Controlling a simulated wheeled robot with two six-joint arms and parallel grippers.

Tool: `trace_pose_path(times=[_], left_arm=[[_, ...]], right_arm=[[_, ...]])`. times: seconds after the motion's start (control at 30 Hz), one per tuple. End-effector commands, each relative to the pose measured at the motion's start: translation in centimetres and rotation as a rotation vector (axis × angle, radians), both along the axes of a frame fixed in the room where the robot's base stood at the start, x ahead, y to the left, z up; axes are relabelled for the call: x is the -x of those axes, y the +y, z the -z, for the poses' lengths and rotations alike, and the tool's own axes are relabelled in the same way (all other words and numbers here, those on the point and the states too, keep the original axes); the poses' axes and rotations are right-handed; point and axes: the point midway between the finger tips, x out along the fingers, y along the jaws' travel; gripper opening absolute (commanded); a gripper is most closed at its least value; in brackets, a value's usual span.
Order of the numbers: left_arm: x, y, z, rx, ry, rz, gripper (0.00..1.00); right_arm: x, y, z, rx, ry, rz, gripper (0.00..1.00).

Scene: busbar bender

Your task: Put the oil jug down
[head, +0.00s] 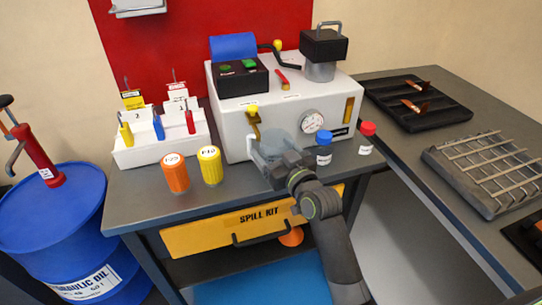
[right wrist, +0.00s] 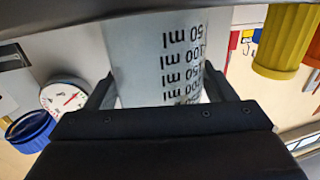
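The oil jug (head: 272,141) is a clear, greyish cup in front of the white machine, near its yellow tap (head: 253,122). My right gripper (head: 268,158) is around it from the front and hides its lower part. In the right wrist view the jug (right wrist: 140,62) sits between the two dark fingers (right wrist: 160,92), its ml scale showing upside down. The fingers appear closed on its sides. I cannot tell whether its base touches the grey bench (head: 235,190). My left gripper is not in view.
A blue-capped bottle (head: 324,150) and a red-capped one (head: 367,138) stand right. The bench's front strip is mostly bare.

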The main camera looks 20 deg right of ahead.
Motion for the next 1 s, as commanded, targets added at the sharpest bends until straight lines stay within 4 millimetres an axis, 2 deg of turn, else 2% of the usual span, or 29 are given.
trace_pose_path(times=[0.03,0.27,0.67,0.77,1.0], left_arm=[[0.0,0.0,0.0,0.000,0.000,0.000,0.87],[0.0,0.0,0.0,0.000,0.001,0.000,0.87],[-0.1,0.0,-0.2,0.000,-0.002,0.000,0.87],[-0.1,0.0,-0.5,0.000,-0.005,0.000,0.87],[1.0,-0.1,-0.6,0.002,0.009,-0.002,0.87]], right_arm=[[0.0,0.0,0.0,0.000,0.000,0.000,0.70],[0.0,0.0,0.0,0.000,-0.001,0.000,0.42],[0.3,-0.6,-0.8,0.002,-0.003,0.000,0.42],[0.7,-1.3,-1.7,0.003,-0.003,0.000,0.42],[2.5,-4.4,-3.4,0.009,-0.002,0.001,0.42]])
